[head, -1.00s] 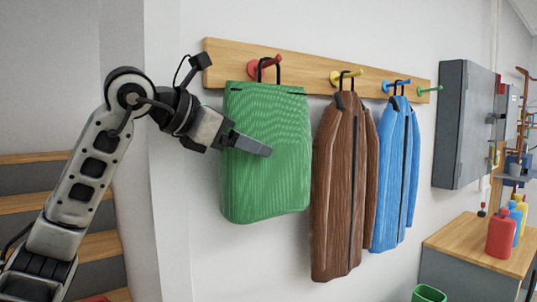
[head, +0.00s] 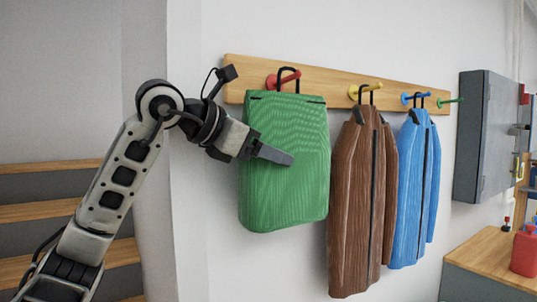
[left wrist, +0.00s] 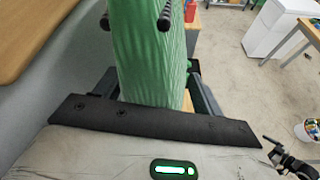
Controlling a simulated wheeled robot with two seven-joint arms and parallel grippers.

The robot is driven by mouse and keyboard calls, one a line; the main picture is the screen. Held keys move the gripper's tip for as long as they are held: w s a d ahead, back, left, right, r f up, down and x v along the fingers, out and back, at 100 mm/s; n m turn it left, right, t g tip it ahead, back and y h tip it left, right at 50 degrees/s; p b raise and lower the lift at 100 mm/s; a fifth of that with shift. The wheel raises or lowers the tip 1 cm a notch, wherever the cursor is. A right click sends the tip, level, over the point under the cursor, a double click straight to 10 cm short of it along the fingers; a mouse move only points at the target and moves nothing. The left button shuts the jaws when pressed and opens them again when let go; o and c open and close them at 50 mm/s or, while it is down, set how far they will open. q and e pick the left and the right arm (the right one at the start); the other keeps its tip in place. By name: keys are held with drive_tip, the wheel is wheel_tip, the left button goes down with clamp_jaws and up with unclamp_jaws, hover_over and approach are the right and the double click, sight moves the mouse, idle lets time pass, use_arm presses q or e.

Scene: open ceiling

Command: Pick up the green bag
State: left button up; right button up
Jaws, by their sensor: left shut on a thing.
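The green bag (head: 285,195) is in front of the wall by the red hook (head: 273,82) on a wooden board (head: 240,72). Its black handle loop (head: 289,70) overlaps the hook in the picture; I cannot tell whether it still rests on it. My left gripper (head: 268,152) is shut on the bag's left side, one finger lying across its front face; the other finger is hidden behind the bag. In the left wrist view the bag (left wrist: 150,50) runs between both fingers, with the black handle ends near the top.
A brown jacket (head: 355,200) and a blue jacket (head: 410,195) hang close to the right of the bag. The green hook (head: 450,100) is empty. A grey wall cabinet (head: 483,135) and a wooden-topped table (head: 490,255) are at right, stairs (head: 40,215) at left.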

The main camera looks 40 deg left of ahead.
use_arm(q)
drive_tip(key=s+d, duration=0.2)
drive_tip(key=d, duration=0.6)
drive_tip(key=s+d, duration=0.3)
drive_tip(key=d, duration=0.6)
drive_tip(key=shift+d+r+p, duration=0.2)
drive_tip(key=shift+r+p, duration=0.05)
drive_tip(key=shift+p, duration=0.2)
drive_tip(key=shift+f, duration=0.1)
